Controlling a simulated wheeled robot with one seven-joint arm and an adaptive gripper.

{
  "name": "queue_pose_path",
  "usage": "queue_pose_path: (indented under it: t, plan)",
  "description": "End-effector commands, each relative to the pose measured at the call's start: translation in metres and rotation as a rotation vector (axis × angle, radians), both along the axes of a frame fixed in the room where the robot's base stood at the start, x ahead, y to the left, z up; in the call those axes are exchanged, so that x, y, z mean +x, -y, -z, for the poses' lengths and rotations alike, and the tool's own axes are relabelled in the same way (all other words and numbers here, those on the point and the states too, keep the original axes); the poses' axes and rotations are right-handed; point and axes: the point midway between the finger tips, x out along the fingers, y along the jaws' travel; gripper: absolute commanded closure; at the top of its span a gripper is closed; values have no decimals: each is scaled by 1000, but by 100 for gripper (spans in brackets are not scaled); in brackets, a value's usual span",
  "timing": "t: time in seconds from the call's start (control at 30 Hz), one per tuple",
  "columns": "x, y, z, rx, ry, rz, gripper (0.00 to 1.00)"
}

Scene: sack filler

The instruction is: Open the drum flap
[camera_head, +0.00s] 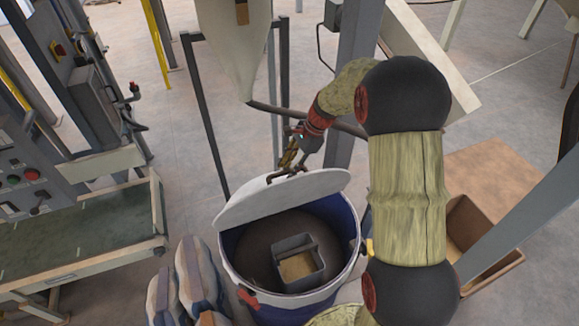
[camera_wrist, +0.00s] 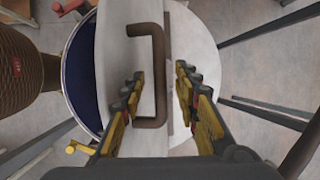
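The drum (camera_head: 347,262) is blue with a pale rim and stands upright in the head view. Its pale flap (camera_head: 270,203) appears tilted up at the back, and the front of the drum mouth is uncovered. The flap also shows in the wrist view (camera_wrist: 207,45). A brown bar handle (camera_wrist: 158,62) is on the flap. My gripper (camera_wrist: 160,88) is open at the handle, with one yellow-black finger on each side; I cannot tell whether either finger touches it. In the head view my gripper (camera_head: 291,157) is just above the flap, partly hard to make out.
A grey open box (camera_head: 299,264) with tan contents is inside the drum. Filled sacks (camera_head: 198,275) stand close to its left. A pale hopper (camera_head: 235,45) hangs behind it, with dark posts nearby. A conveyor (camera_head: 80,240) is at left and a brown carton (camera_head: 480,235) at right.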

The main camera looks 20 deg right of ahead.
Motion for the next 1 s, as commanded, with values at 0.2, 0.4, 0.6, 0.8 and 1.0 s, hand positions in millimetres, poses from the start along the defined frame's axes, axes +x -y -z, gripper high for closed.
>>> queue_pose_path:
  t: [0.2,0.4,0.6,0.8,1.0]
  plan:
    - [0,0,0,0,0,0,73]
    - [0,0,0,0,0,0,84]
    - [0,0,0,0,0,0,96]
    - [0,0,-1,0,0,0,100]
    - [0,0,-1,0,0,0,100]
